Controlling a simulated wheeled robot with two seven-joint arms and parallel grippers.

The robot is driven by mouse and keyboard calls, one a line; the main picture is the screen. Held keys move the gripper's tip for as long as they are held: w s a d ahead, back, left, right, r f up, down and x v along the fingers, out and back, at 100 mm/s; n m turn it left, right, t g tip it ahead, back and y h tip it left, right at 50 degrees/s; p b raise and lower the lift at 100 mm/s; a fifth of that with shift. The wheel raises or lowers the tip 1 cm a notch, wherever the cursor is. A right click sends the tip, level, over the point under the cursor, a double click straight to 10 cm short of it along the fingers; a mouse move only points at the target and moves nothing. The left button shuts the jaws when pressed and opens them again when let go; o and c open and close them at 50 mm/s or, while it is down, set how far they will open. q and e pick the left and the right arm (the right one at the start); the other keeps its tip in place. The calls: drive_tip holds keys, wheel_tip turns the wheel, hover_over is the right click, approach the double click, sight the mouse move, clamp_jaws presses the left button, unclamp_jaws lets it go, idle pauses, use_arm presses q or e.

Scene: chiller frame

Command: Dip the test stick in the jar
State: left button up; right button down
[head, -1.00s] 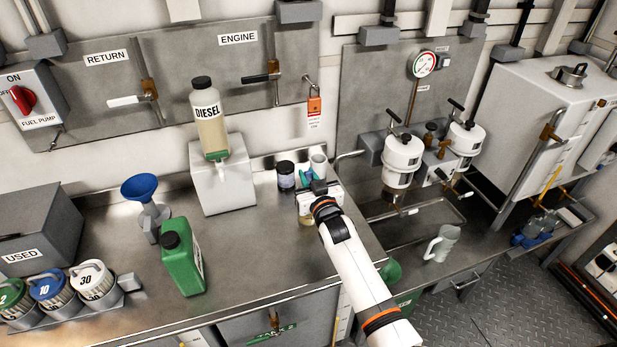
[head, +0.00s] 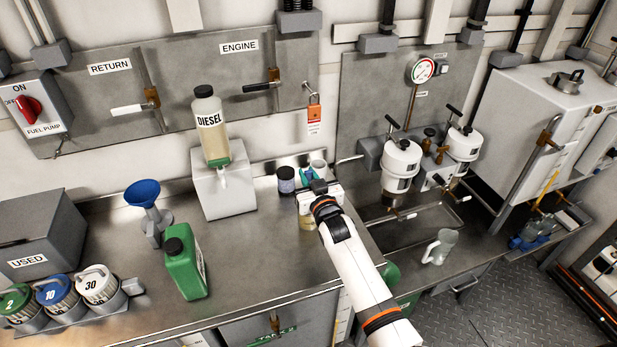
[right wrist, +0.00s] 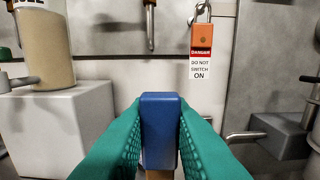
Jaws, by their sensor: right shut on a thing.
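My right gripper (head: 308,178) is over the back right of the steel bench, its white housing hiding much of what is below. In the right wrist view its green fingers (right wrist: 160,135) are shut on a blue block (right wrist: 160,125), with a tan part just below; I take this for the test stick's handle. The stick's lower end is hidden. A small jar with yellowish contents (head: 306,223) shows partly beneath the gripper on the bench. I cannot tell whether the stick is inside it. My left gripper is not in view.
A dark-lidded jar (head: 286,180) and a white cup (head: 319,168) stand close to the gripper. The diesel bottle (head: 210,125) is on a white block (head: 223,190) to the left. A green can (head: 185,262) and blue funnel (head: 142,193) stand farther left. The bench between is clear.

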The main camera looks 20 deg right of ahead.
drive_tip(key=shift+r+p, duration=4.45)
drive_tip(key=shift+r, duration=0.85)
drive_tip(key=shift+f, duration=0.1)
